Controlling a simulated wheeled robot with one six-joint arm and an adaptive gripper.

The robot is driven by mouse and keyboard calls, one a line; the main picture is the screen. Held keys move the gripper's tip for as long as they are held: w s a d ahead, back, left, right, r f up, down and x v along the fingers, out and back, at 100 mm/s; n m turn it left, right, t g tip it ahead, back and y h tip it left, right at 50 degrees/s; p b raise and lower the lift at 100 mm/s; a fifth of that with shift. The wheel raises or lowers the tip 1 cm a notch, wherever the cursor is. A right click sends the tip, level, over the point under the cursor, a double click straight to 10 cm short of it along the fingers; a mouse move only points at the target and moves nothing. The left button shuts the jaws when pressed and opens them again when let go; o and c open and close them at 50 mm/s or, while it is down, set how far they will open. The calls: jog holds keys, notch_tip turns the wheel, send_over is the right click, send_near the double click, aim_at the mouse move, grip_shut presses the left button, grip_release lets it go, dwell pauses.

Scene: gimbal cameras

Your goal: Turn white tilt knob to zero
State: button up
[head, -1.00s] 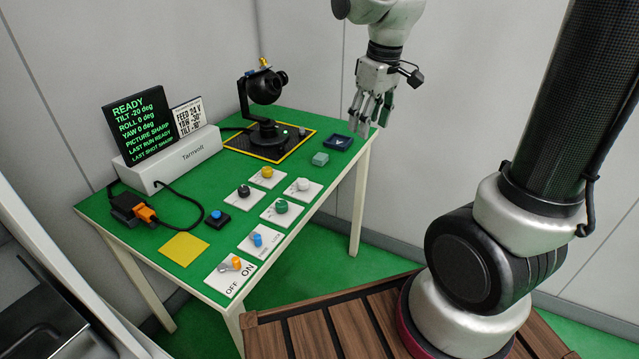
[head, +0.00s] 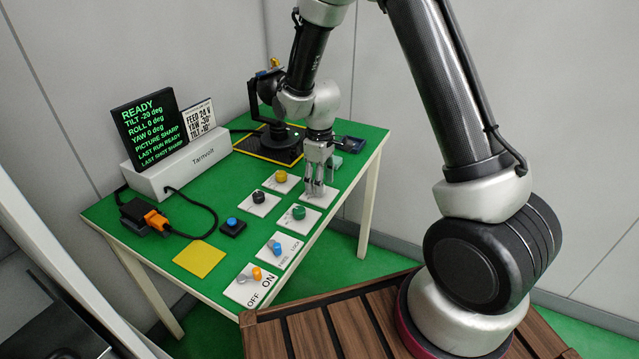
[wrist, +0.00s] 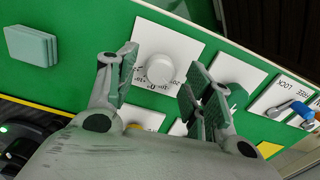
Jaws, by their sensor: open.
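The white tilt knob (wrist: 160,69) sits on a white plate (wrist: 178,45) with printed marks, seen in the wrist view. My gripper (wrist: 158,82) is open, with one finger on each side of the knob in that view and a gap to both. In the head view my gripper (head: 318,188) points down over the same plate (head: 322,201) and hides the knob. I cannot tell how high the fingertips are above the plate. The screen (head: 150,130) reads READY, TILT -20 deg, ROLL 0 deg, YAW 0 deg.
Close by are a green knob (head: 298,212), a yellow knob (head: 281,176) and a black knob (head: 258,196). A pale green block (wrist: 32,46) lies to the left in the wrist view. The gimbal camera stands behind my arm. A card (head: 199,122) reads FEED 24 V, YAW -30°, TILT -10°.

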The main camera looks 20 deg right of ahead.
jog(key=shift+f, duration=0.55)
jog(key=c, duration=1)
